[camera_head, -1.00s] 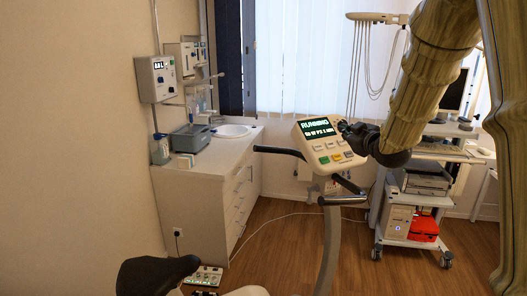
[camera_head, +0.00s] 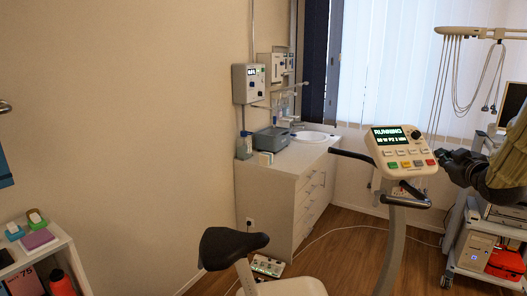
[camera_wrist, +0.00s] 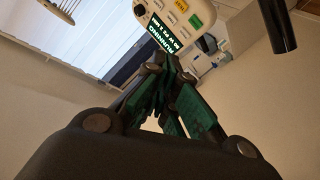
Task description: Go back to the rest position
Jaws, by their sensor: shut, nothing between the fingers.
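My gripper (camera_head: 444,156) is at the right in the head view, just right of the exercise bike's console (camera_head: 400,148). The console is cream with coloured buttons, and its lit screen reads RUNNING. In the wrist view my gripper (camera_wrist: 163,75) has its green and black fingers together, with nothing between them. The console (camera_wrist: 178,25) shows beyond the fingertips there. A small gap seems to lie between fingertips and console, but I cannot tell its depth.
The bike's seat (camera_head: 233,243) and handlebar (camera_head: 405,198) stand in front. A white cabinet (camera_head: 285,190) with a sink is against the wall. A wheeled cart (camera_head: 464,240) stands at the right. A shelf (camera_head: 48,238) with small items is at lower left.

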